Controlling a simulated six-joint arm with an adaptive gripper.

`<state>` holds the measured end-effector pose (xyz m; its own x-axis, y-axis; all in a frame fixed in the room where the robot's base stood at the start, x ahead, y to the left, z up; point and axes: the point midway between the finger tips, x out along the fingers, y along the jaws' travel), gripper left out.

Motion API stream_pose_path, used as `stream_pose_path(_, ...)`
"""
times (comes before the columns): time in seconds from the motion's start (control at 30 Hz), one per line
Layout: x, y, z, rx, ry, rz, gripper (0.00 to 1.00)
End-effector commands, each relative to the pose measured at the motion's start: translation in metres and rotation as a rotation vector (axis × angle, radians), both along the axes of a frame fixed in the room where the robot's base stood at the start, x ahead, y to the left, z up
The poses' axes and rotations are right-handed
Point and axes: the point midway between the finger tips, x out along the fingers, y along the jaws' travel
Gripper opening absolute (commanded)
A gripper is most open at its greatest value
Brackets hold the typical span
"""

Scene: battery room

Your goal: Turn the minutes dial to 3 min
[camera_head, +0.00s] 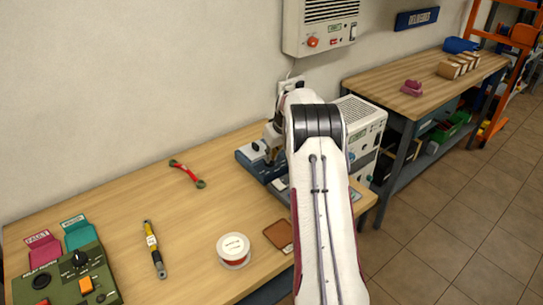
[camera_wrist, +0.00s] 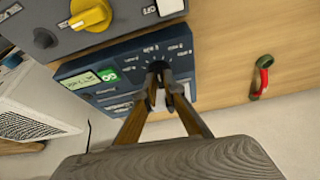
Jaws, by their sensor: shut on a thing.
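The minutes dial (camera_wrist: 158,66) is a small dark knob on the face of a blue timer box (camera_wrist: 125,68), with white marks around it. My gripper (camera_wrist: 164,82) is shut on the dial, one finger on each side, and hides most of it. The dial's pointer and its setting cannot be read. In the head view the blue box (camera_head: 247,157) sits at the right part of the wooden bench, with my gripper (camera_head: 271,151) over it; my arm covers part of that area.
A grey panel with a yellow knob (camera_wrist: 91,15) and a dark knob (camera_wrist: 45,38) adjoins the blue box.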

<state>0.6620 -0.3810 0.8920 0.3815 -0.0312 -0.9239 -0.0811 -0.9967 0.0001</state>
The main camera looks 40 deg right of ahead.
Motion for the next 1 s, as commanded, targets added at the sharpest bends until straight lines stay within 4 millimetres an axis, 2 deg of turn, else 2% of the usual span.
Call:
stream_pose_path(0.7, 0.0012, 0.0047, 0.0000, 0.000, 0.000, -0.334, 0.00)
stream_pose_path(1.0, 0.0017, 0.0050, 0.0002, 0.000, -0.001, -0.421, 0.00)
